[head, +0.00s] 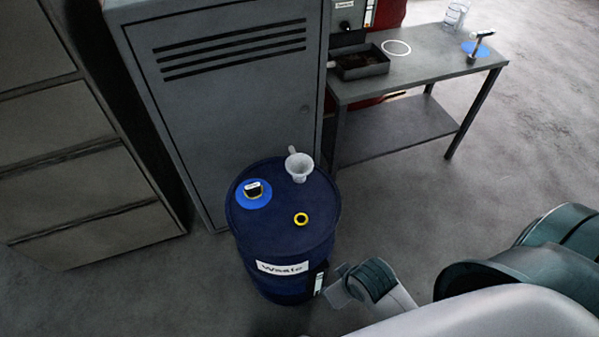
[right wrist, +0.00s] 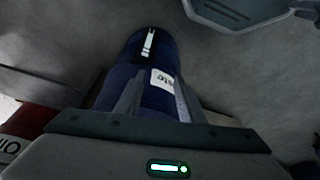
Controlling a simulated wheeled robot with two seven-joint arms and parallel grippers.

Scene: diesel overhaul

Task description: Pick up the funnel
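The funnel (head: 299,167) is light grey with a wide mouth and a small handle. It sits on top of the blue waste drum (head: 284,237), near the back of the lid, and is not seen in the right wrist view. My right gripper (head: 336,287) is low beside the drum's right side in the head view, apart from the funnel. In the right wrist view its two fingers (right wrist: 156,97) are spread, with the drum's side (right wrist: 155,65) beyond them and nothing held. My left gripper is not in view.
On the drum lid are a blue disc (head: 245,200) with a dark cap (head: 254,188) and a yellow-rimmed bung hole (head: 301,219). A grey cabinet (head: 228,110) stands right behind. A metal bench (head: 436,68) with a dark tray (head: 361,64) is at the upper right.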

